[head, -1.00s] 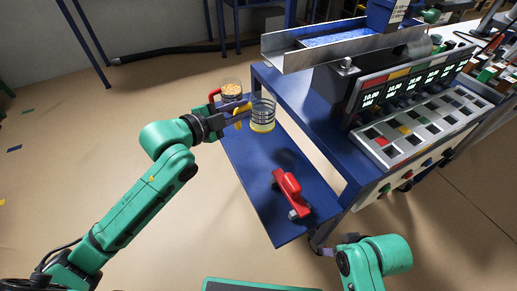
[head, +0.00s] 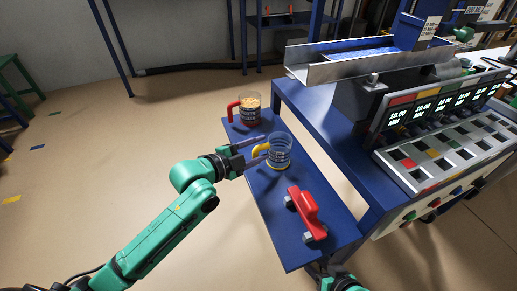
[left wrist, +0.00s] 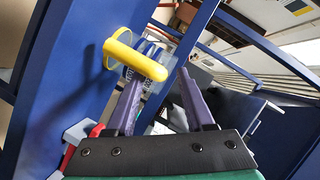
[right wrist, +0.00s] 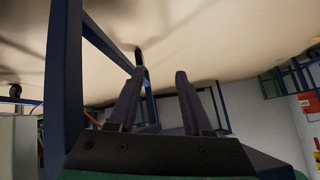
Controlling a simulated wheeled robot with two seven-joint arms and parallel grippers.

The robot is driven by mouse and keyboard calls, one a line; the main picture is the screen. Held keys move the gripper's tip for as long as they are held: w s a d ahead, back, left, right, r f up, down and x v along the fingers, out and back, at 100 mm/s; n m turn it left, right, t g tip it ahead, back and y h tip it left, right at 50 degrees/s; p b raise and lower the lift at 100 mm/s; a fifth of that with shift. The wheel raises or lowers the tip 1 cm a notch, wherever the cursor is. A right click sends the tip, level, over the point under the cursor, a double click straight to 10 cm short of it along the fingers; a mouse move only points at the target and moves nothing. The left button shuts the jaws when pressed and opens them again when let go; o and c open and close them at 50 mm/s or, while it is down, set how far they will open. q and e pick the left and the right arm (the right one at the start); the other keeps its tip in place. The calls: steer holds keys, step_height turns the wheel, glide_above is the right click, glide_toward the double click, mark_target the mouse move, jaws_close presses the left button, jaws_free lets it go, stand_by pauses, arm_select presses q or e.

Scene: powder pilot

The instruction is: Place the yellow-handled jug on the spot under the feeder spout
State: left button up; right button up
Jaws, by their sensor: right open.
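The clear jug with a yellow handle (head: 280,152) stands on the low blue shelf (head: 275,228). Its yellow handle shows close up in the left wrist view (left wrist: 136,56). My left gripper (head: 258,151) is at the handle side of the jug, with its fingers apart. In the left wrist view the handle lies over the left finger, not clamped between the two fingers. The feeder's metal trough (head: 310,70) stands above and to the right, its open end over the blue table's corner. My right gripper (right wrist: 158,74) is open and empty, away from the jug.
A red tool-like object (head: 305,212) lies on the shelf in front. The blue table (head: 315,115) carries the feeder and a control panel (head: 445,130).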

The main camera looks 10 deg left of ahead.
arm_select(q)
steer(key=shift+r, duration=0.15)
steer(key=shift+s+a, duration=0.25)
steer(key=p+v, duration=0.3)
steer(key=v, duration=0.8)
steer(key=s+f+n+g+y, duration=0.3)
steer(key=s+f+n+g, duration=0.1)
steer(key=s+f+n, duration=0.3)
steer(key=s+f+n+g+y, duration=0.3)
steer(key=s+f+n, duration=0.4)
steer(key=f, duration=0.5)
steer(key=shift+f+n+g+y, duration=0.35)
steer(key=shift+n+g, duration=0.25)
steer(key=shift+n, duration=0.6)
arm_select(e)
steer(key=s+d+r+g+h, duration=0.2)
steer(key=s+d+r+g, duration=0.1)
steer(key=d, duration=0.3)
steer(key=shift+d+r+h, duration=0.3)
steer(key=shift+r, duration=0.2)
arm_select(q)
steer(key=shift+s+r+p, duration=0.1)
steer(key=shift+r+p, duration=0.05)
steer(key=shift+p, duration=0.35)
arm_select(e)
steer(key=shift+g, duration=0.3)
